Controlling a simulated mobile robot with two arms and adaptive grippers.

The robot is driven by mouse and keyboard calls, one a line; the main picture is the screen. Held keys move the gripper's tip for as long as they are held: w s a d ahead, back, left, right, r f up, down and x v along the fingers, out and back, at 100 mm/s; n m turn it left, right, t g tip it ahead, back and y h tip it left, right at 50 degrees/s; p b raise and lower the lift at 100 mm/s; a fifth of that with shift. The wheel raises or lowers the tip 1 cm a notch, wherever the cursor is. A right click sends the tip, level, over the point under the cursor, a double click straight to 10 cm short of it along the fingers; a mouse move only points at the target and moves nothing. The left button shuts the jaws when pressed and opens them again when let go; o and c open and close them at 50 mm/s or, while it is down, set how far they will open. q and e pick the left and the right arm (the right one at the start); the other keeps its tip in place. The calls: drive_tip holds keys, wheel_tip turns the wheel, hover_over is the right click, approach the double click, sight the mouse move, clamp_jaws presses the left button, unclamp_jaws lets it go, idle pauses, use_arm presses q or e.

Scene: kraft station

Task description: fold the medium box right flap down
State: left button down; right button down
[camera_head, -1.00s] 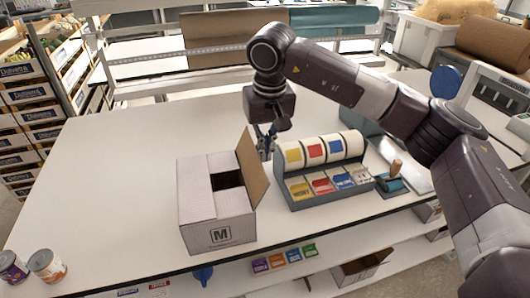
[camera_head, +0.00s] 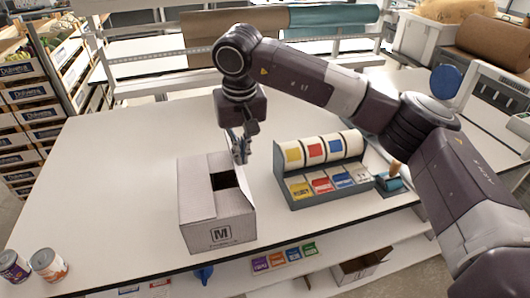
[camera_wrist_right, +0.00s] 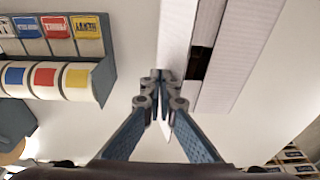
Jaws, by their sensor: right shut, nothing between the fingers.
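The medium box (camera_head: 218,232), white with an "M" label, stands on the table. Its right flap (camera_wrist_right: 187,32) lies roughly flat over the top, with a narrow dark opening between it and the opposite flap (camera_wrist_right: 236,55). The flap's exact angle is hard to tell. My right gripper (camera_head: 240,158) is shut and empty at the box's far right edge. In the wrist view its closed fingertips (camera_wrist_right: 160,78) are at the right flap's edge; contact is unclear. My left gripper is out of view.
A grey dispenser (camera_head: 318,196) with coloured labels stands just right of the box. Two cans (camera_head: 46,266) stand at the front left. The table left of and behind the box is clear.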

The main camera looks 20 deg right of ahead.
drive_tip(key=shift+a, duration=0.15)
drive_tip(key=a, duration=0.1)
drive_tip(key=a+f, duration=0.1)
drive_tip(key=a, duration=0.1)
drive_tip(key=shift+a+f+b, duration=0.15)
drive_tip(key=shift+a+b, duration=0.05)
drive_tip(key=shift+b, duration=0.15)
drive_tip(key=shift+f, duration=0.1)
drive_tip(key=shift+a+f+b, duration=0.5)
drive_tip(key=shift+f+b, duration=0.1)
drive_tip(key=shift+f, duration=0.2)
drive_tip(key=shift+f+b, duration=0.4)
drive_tip(key=shift+f, duration=0.05)
idle(0.4)
drive_tip(key=shift+r, duration=0.1)
